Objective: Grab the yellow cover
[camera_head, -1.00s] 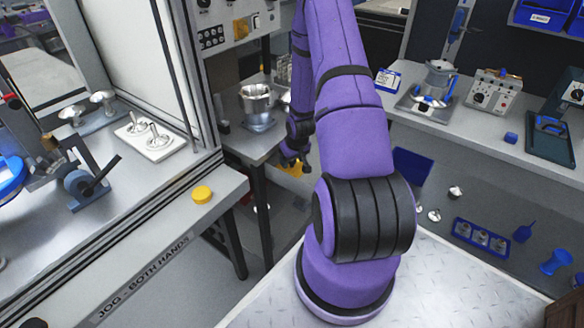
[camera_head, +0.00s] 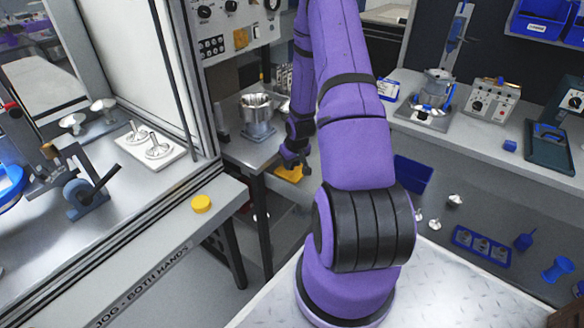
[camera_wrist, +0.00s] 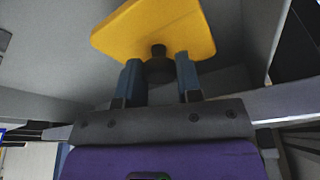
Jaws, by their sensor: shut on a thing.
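The yellow cover (camera_wrist: 155,30) is a flat yellow plate with rounded corners and a dark round knob. In the wrist view my gripper (camera_wrist: 160,72) has its two blue-grey fingers on either side of that knob, shut on it. In the head view the cover (camera_head: 289,173) shows as a small yellow patch under my gripper (camera_head: 292,164), beside the front edge of the bench at the back. My arm hides much of the area around it.
A steel pot (camera_head: 257,113) stands on the bench near my gripper. A yellow round button (camera_head: 201,204) sits on the machine's front ledge at left. A blue bin (camera_head: 412,173) and several small parts lie to the right of my arm.

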